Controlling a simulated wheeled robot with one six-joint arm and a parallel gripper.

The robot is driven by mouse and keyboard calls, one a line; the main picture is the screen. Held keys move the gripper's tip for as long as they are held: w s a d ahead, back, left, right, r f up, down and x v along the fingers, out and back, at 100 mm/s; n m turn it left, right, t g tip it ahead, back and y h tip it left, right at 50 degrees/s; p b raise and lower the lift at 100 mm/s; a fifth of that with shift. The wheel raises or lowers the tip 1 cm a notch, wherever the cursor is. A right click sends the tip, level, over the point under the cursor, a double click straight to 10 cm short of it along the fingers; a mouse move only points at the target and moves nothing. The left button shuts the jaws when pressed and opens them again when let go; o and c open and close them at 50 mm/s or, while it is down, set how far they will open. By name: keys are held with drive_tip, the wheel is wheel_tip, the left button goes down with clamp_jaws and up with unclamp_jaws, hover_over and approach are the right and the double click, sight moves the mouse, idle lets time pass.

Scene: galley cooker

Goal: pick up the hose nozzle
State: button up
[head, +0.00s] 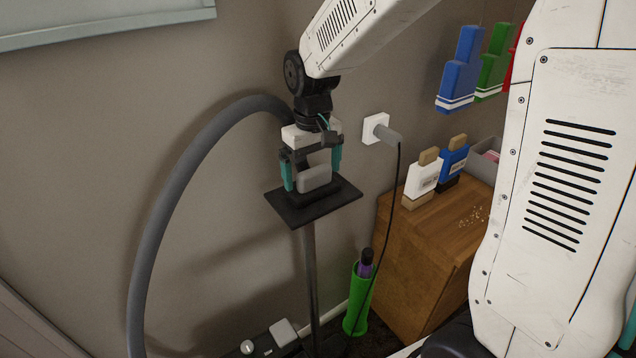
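My gripper (312,180) hangs pointing down at the upper middle of the head view, its two teal fingers apart. A light grey block-shaped piece with a dark base (315,179) shows between and below the fingers; it may be the hose nozzle, but I cannot tell for sure. The fingers look open to either side of it, and I cannot see a firm hold. It sits on a flat black plate (337,203) on top of a dark grey pole (310,270). A thick grey hose (165,215) arches up from the lower left; its upper end is hidden behind my wrist.
A green holder (357,300) stands on the floor. Coloured items (460,75) hang at upper right.

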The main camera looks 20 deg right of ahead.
sight(315, 169)
drive_tip(key=c, duration=1)
drive_tip(key=shift+r, duration=0.1)
drive_tip(key=shift+r, duration=0.5)
drive_tip(key=r, duration=0.2)
drive_tip(key=shift+s+d+r, duration=0.1)
drive_tip(key=shift+s+r, duration=0.2)
drive_tip(key=shift+s, duration=0.05)
drive_tip(key=s, duration=0.5)
drive_tip(key=s+r, duration=0.1)
drive_tip(key=s, duration=0.9)
drive_tip(key=shift+s+d+r, duration=0.1)
drive_tip(key=shift+s+r, duration=0.05)
